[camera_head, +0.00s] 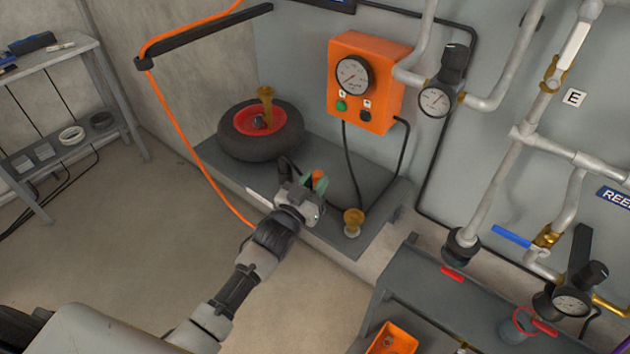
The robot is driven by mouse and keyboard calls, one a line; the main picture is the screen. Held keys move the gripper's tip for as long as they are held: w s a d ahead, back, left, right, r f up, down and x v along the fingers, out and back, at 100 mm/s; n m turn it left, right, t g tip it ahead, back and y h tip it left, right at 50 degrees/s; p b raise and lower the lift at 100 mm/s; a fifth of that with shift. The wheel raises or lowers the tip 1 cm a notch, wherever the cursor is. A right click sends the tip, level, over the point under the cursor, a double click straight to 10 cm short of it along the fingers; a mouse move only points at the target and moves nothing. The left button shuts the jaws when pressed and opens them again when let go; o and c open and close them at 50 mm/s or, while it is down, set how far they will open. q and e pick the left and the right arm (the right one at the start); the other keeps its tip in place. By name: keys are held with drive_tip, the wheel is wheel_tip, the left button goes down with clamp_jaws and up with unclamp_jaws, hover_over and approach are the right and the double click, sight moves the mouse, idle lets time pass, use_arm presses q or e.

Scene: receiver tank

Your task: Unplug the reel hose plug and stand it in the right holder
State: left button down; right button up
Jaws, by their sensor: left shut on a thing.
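My left gripper (314,184) is low over the grey ledge at the foot of the wall, shut on a small piece with an orange top (318,174). I take this piece to be the reel hose plug, but the fingers hide most of it. An orange hose (190,150) hangs from a black bar and runs down behind my left wrist, where its end is hidden. A brass flared holder (354,221) stands upright on the ledge just right of the gripper, apart from it. Another brass flared piece (265,95) rises at the wheel. My right gripper is not in view.
A black tyre with a red hub (258,132) lies on the ledge behind the gripper. An orange gauge box (368,83) with hanging black cables is on the wall. Pipes and valves fill the right. A grey bench (425,290) stands at lower right.

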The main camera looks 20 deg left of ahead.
use_arm(q)
drive_tip(key=shift+f, duration=0.5)
idle(0.4)
drive_tip(key=c, duration=0.9)
unclamp_jaws()
drive_tip(key=shift+o, duration=0.2)
drive_tip(key=shift+s+f+b, duration=0.1)
drive_tip(key=shift+b, duration=0.2)
drive_tip(key=b+v, duration=0.1)
drive_tip(key=v, duration=0.9)
drive_tip(key=shift+s, duration=0.3)
drive_tip(key=shift+a+f, duration=0.1)
drive_tip(key=shift+a, duration=0.05)
